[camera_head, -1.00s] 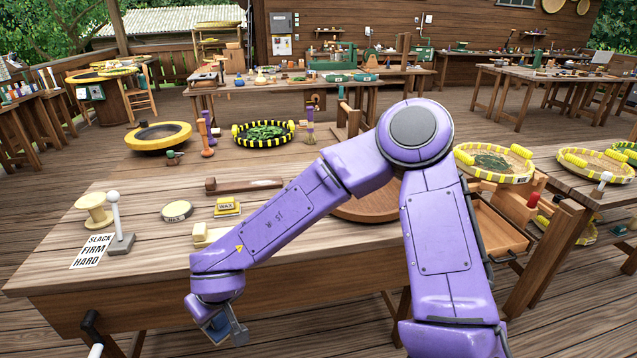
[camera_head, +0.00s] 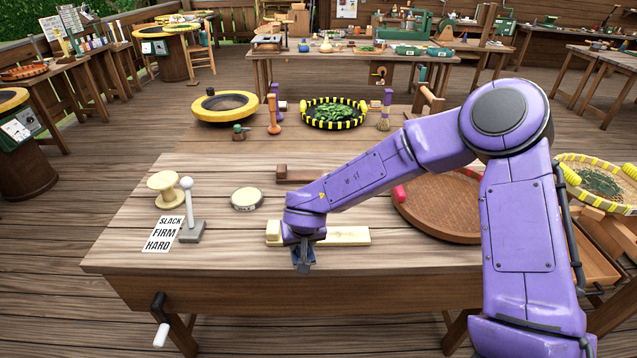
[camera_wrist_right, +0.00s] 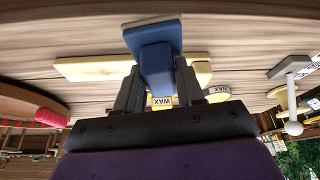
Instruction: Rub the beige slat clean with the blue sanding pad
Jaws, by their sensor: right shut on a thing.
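The beige slat (camera_head: 345,237) lies flat across the tabletop, partly behind my right wrist; a thicker beige block shows at its left end. In the right wrist view the slat (camera_wrist_right: 95,69) shows behind the pad. My right gripper (camera_head: 303,264) points down at the slat's near side, left of its middle. In the right wrist view the gripper (camera_wrist_right: 157,92) is shut on the blue sanding pad (camera_wrist_right: 158,62), with a finger on each side. I cannot tell whether the pad touches the slat. My left gripper is not in view.
On the table, a round tin (camera_head: 247,199), a spool (camera_head: 168,189) and a grey-based lever (camera_head: 190,230) beside a SLACK/FIRM/HARD card (camera_head: 163,234) stand left. A large round brown tray (camera_head: 440,230) lies right. A yellow wax block (camera_wrist_right: 161,101) shows in the wrist view. The front left tabletop is clear.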

